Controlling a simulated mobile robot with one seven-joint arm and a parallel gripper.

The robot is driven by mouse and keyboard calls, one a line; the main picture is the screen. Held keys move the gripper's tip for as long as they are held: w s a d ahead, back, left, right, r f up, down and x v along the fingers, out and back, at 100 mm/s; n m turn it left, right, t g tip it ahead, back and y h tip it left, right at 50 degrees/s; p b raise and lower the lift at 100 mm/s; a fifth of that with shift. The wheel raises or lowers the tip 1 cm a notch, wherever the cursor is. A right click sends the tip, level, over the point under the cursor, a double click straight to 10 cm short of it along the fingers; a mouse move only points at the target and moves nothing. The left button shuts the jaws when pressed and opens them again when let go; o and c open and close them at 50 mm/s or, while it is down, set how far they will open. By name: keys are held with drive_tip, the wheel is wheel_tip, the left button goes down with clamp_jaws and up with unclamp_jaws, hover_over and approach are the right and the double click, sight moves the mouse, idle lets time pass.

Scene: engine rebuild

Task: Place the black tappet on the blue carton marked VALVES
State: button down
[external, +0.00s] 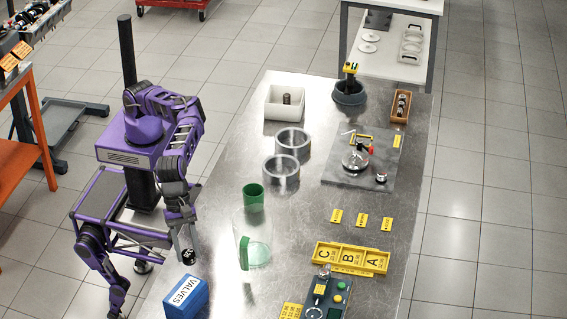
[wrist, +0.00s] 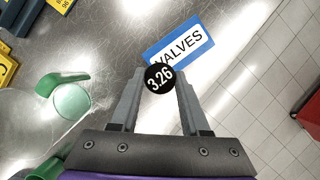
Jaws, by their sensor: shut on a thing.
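The black tappet (wrist: 159,78) is a round black piece with a white "3.26" on its face. My gripper (wrist: 157,90) is shut on it, one finger on each side. In the external view the tappet (external: 188,256) hangs under my gripper (external: 184,243), near the table's left edge. The blue carton marked VALVES (external: 186,298) stands at the table's near left edge, with a white label on top. In the wrist view the carton (wrist: 205,46) lies beyond the tappet, which covers part of its label. The tappet appears apart from the carton.
A clear jug with a green handle (external: 245,252) and a green cup (external: 253,197) stand right of my gripper. Yellow trays marked A, B, C (external: 350,258) and a control box (external: 325,299) lie further right. Metal rings (external: 281,168) and a white bin (external: 273,104) stand further back.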

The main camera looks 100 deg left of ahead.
sight(184, 287)
drive_tip(key=shift+d+f+m+g, duration=0.25)
drive_tip(key=shift+d+m, duration=0.35)
drive_tip(key=shift+d, duration=0.15)
drive_tip(key=shift+d+f+m+g, duration=0.15)
drive_tip(key=shift+d+f+m, duration=0.05)
drive_tip(key=shift+d+m, duration=0.5)
drive_tip(key=shift+d+f, duration=0.15)
drive_tip(key=shift+f, duration=0.3)
drive_tip(key=shift+w+f, duration=0.15)
drive_tip(key=shift+f, duration=1.8)
drive_tip(key=shift+f, duration=0.15)
drive_tip(key=shift+c, duration=1.9)
unclamp_jaws()
